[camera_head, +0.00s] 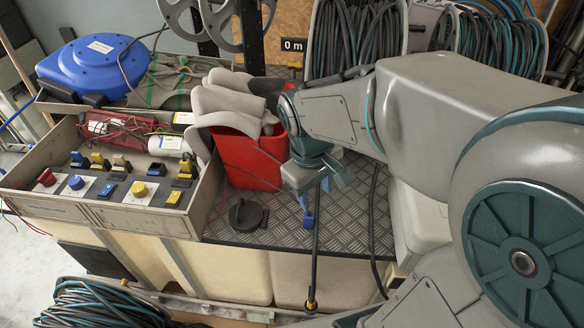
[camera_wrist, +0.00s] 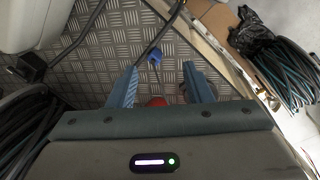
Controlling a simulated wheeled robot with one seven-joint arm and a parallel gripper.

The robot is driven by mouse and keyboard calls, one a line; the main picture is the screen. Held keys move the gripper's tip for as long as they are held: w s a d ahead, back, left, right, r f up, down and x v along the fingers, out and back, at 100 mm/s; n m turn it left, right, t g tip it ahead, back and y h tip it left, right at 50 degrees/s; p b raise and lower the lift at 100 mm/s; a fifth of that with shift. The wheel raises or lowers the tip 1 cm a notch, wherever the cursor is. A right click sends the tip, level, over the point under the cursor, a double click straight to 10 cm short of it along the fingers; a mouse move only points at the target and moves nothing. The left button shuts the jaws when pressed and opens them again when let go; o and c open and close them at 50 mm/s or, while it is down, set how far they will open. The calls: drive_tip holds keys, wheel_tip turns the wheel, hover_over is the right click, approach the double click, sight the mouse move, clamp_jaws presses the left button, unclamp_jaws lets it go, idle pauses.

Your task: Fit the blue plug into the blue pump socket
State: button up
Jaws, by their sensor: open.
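My gripper (camera_head: 320,178) is open and empty above the metal checker plate. Its two blue-grey fingers stand apart in the wrist view (camera_wrist: 160,80). A small blue piece (camera_head: 309,217), which looks like the blue plug, is on the plate below the gripper. It also shows in the wrist view (camera_wrist: 155,57), beyond the fingertips and apart from them. A round blue fitting (camera_head: 76,182) on a white plate sits in the open box at the left, between a red and a yellow one. It may be the blue pump socket, but I cannot tell for certain.
A black hose (camera_head: 316,240) with a brass end runs down past the plate's front edge, close to my gripper. A black round cap (camera_head: 246,215) lies on the plate. A blue reel (camera_head: 92,66) is behind the box.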

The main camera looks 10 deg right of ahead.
sight(308, 215)
drive_tip(key=w+a+f+n+g+h, duration=0.2)
drive_tip(key=w+a+f+n+h, duration=0.15)
drive_tip(key=w+f+n, duration=0.45)
drive_tip(key=shift+n+y, duration=0.35)
drive_tip(key=shift+n, duration=0.15)
drive_tip(key=x, duration=0.4)
drive_tip(key=w+x, duration=0.1)
drive_tip(key=x, duration=0.6)
drive_tip(key=shift+w+d+f+b, duration=0.15)
drive_tip(key=shift+w+f+b, duration=0.15)
drive_tip(key=shift+f, duration=0.1)
clamp_jaws()
